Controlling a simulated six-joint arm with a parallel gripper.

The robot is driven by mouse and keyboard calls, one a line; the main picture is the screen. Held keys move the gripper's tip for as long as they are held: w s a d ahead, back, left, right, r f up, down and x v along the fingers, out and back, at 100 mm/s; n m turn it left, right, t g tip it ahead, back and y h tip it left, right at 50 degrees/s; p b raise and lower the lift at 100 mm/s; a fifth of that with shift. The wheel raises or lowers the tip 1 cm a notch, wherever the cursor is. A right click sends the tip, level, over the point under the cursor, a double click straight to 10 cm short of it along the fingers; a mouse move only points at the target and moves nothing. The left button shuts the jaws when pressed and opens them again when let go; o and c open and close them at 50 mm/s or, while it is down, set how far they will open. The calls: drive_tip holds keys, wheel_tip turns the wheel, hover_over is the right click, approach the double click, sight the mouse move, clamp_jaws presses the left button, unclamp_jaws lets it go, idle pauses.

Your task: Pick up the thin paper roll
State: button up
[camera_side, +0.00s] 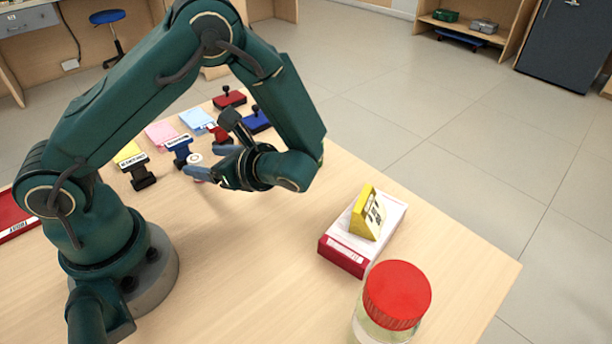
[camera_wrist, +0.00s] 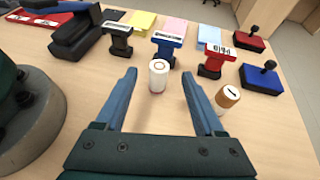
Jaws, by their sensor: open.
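A slim white paper roll (camera_wrist: 158,77) with a reddish ring on its top stands upright on the counter in the wrist view. It also shows in the side view (camera_side: 195,158), beside my fingers. A second short cylinder (camera_wrist: 228,97), white with an orange-brown top, stands to the right, just outside my right finger in the wrist view. I cannot be sure which of the two is the thin one. My gripper (camera_side: 209,162) is open and empty, low over the counter. In the wrist view, the white roll appears between its fingertips, apart from both.
Stamps with black (camera_wrist: 118,40), blue (camera_wrist: 166,45) and red (camera_wrist: 213,58) parts stand behind the rolls. Blue (camera_wrist: 262,77) and red (camera_wrist: 249,40) knobbed blocks are at right.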

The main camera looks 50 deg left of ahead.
sight(198, 160)
drive_tip(key=shift+x, duration=2.5)
drive_tip(key=shift+f, duration=0.1)
clamp_jaws()
